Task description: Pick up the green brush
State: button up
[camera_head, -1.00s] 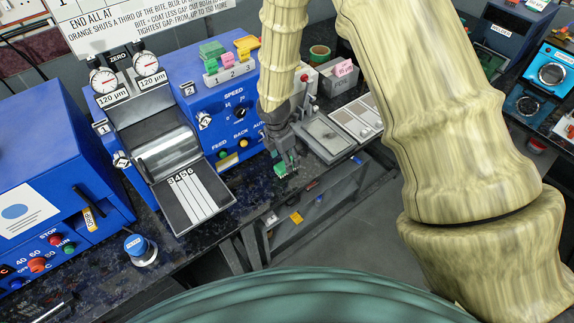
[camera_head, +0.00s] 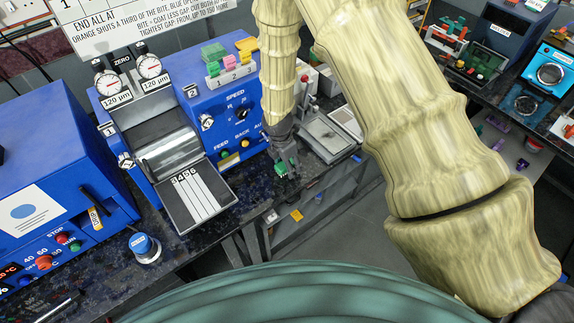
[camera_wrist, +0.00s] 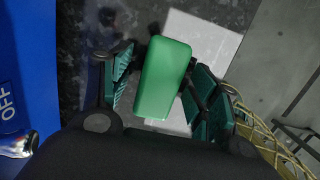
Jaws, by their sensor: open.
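A smooth bright green block, which I take for the green brush (camera_wrist: 164,78), fills the space between my fingers in the wrist view. It stands out against a pale sheet and dark speckled bench. My gripper (camera_wrist: 162,92) is open, with one dark teal finger to the left of the block and the other to its right. The right finger looks close to the block; I cannot tell if it touches. In the head view my gripper (camera_head: 287,168) is low over the bench's front edge, beside the blue machine. The brush cannot be made out clearly there.
The blue coating machine (camera_head: 226,110) with its roller stands left of my gripper. A grey tray (camera_head: 325,135) lies to its right. A blue-topped knob (camera_head: 142,246) sits on the bench at front left. Open floor lies beyond the bench edge.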

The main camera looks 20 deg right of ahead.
jog(key=shift+f, duration=0.25)
dwell(0.4)
jog(key=c, duration=1.1)
